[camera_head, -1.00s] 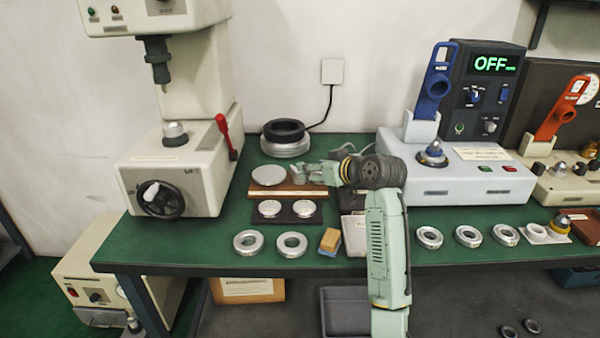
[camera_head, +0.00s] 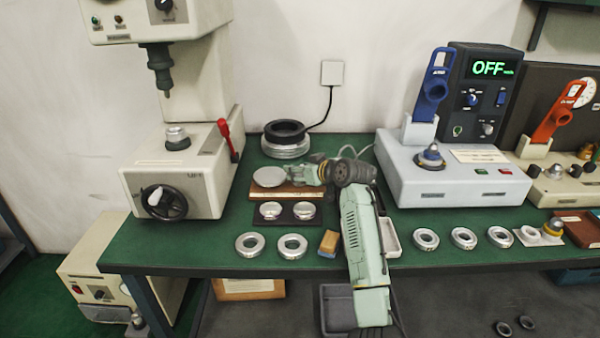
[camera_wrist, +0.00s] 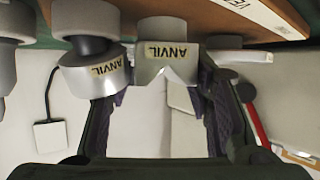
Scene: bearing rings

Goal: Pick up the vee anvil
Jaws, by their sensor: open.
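The vee anvil (camera_wrist: 166,45) is a pale metal piece with a V notch and an "ANVIL" label, upside down at the top middle of the wrist view. My gripper (camera_wrist: 164,98) is open, its dark fingers to the left and right of the notched end. I cannot tell whether they touch it. In the head view my gripper (camera_head: 291,172) is over the wooden board (camera_head: 275,194) and hides the vee anvil. The board's labelled edge also shows in the wrist view (camera_wrist: 225,18).
Another labelled anvil (camera_wrist: 95,75) stands close beside the vee anvil. A round flat disc (camera_head: 269,176) sits left of my gripper. A dark plate (camera_head: 285,220) with two metal discs lies in front. A press (camera_head: 180,170) stands left, with black and silver rings (camera_head: 285,140) behind.

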